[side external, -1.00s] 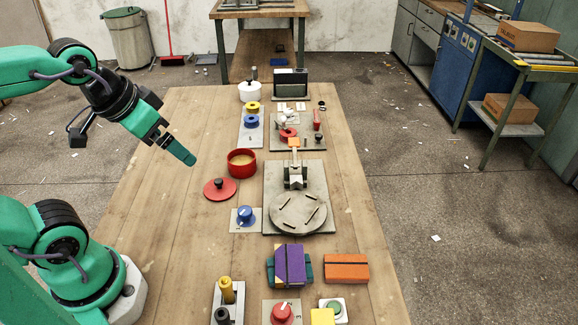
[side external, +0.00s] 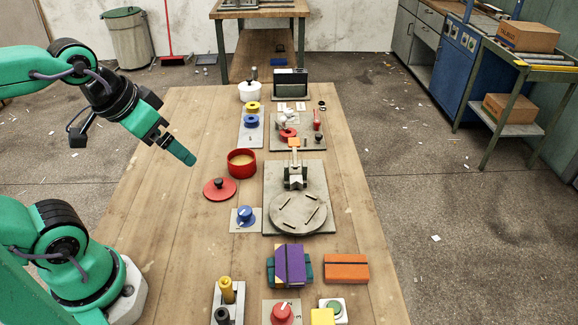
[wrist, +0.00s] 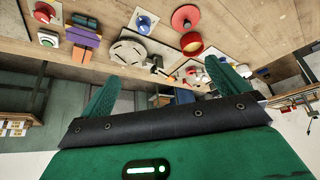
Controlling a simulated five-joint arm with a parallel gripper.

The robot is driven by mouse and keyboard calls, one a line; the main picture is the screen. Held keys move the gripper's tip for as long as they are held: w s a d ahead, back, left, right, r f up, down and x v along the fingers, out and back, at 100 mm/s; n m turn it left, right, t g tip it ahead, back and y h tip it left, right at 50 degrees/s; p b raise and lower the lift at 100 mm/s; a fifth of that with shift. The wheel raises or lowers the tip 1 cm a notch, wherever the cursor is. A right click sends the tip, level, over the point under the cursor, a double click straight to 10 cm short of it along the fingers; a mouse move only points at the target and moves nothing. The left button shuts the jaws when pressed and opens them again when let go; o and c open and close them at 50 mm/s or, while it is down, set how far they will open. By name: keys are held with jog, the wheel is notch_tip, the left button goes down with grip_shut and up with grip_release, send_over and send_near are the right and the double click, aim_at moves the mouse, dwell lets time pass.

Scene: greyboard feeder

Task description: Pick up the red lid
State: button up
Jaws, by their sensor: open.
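The red lid (side external: 220,189) lies flat on the wooden table, with a dark knob on top. It also shows near the top of the wrist view (wrist: 185,18). The red pot (side external: 242,163) stands just behind it to the right, open at the top, with something pale yellow inside. My gripper (side external: 188,160) is above the table, to the left of the pot and up and left of the lid, touching neither. In the wrist view its two green fingers (wrist: 158,88) are spread wide apart with nothing between them.
A grey plate with a round disc (side external: 298,212) lies right of the lid. A blue knob on a small plate (side external: 245,217) is just in front of the lid. A white pot (side external: 249,91) stands at the back. The table's left side (side external: 165,215) is clear.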

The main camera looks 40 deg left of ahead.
jog(key=shift+w, duration=0.1)
jog(key=m+g, duration=0.5)
jog(key=m, duration=0.1)
send_over(218, 180)
notch_tip(218, 180, down, 16)
jog(key=shift+d+r, duration=0.1)
jog(key=shift+w+a+f+g, duration=0.1)
jog(key=shift+a+f+g, duration=0.15)
jog(key=shift+f, duration=0.2)
jog(key=shift+d+f, duration=0.1)
jog(key=shift+f, duration=1.2)
jog(key=shift+d+f, duration=0.15)
jog(key=shift+f, duration=2.4)
jog(key=shift+c, duration=0.4)
